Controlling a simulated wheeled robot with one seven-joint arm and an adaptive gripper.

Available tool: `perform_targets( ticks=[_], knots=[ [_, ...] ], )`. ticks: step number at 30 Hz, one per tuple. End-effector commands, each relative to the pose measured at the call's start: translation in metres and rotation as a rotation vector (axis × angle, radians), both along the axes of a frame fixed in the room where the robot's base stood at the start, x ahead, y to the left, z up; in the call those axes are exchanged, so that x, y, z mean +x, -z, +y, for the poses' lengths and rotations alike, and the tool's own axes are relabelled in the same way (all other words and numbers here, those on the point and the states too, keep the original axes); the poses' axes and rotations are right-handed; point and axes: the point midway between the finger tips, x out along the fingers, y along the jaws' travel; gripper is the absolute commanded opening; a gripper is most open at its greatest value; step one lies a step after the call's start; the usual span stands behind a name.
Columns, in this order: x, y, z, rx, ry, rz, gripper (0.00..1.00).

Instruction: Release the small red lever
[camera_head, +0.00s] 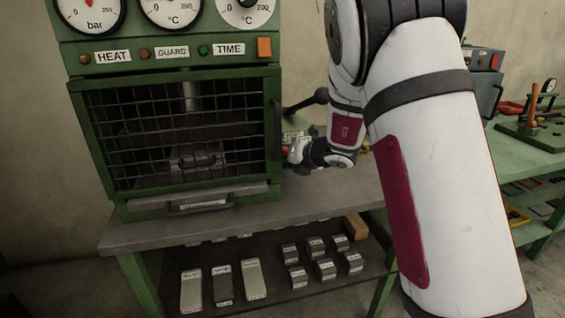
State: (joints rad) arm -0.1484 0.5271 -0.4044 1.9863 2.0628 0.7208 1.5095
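A green press (91,150) with a barred guard stands at left. A black lever with a rounded end (307,102) sticks out from its right side. My gripper (293,151) is at the end of my white arm, beside the lower right side of the press, below the black lever. It is small and partly turned away, so its fingers cannot be made out clearly. I cannot clearly make out a small red lever; the area at the gripper is partly hidden by my wrist.
The press stands on a grey-topped bench (330,197). A lower shelf holds several labelled metal blocks (222,283) and a brown block (356,226). A green bench (548,145) at right carries a device with an orange upright handle (533,104). My arm covers much of the right side.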

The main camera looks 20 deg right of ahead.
Motion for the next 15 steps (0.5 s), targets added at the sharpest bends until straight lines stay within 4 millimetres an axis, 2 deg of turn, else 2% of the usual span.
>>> perform_targets(
  ticks=[15],
  knots=[
    [-0.0001,-0.0046,-0.0046,0.098,0.000,0.000,0.00]
  ],
)
